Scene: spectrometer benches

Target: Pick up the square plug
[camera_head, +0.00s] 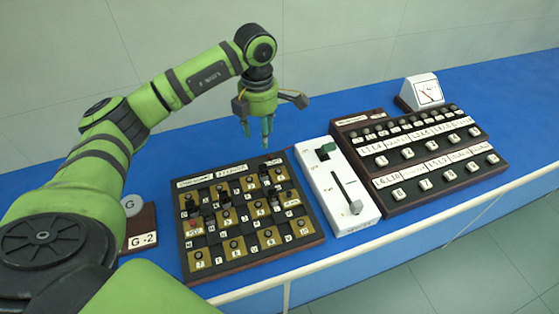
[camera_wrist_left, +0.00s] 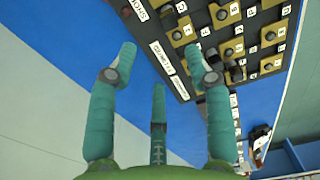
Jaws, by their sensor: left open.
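My left gripper (camera_head: 257,135) hangs fingers down above the far edge of the checkered plug board (camera_head: 210,264), open and empty. In the left wrist view its teal fingers (camera_wrist_left: 160,62) are spread apart with nothing between them. The board also shows in the left wrist view (camera_wrist_left: 172,68), beyond the fingertips at the upper right. Several dark plugs stand on the board, such as one at its right side (camera_head: 281,200). They are too small for me to tell which one is the square plug. My right gripper is not in view.
Right of the board stand a white box (camera_head: 352,212) with a slider and a dark green block, a brown key panel (camera_head: 450,194) and a white meter (camera_head: 428,91). The blue bench (camera_head: 350,108) is clear behind.

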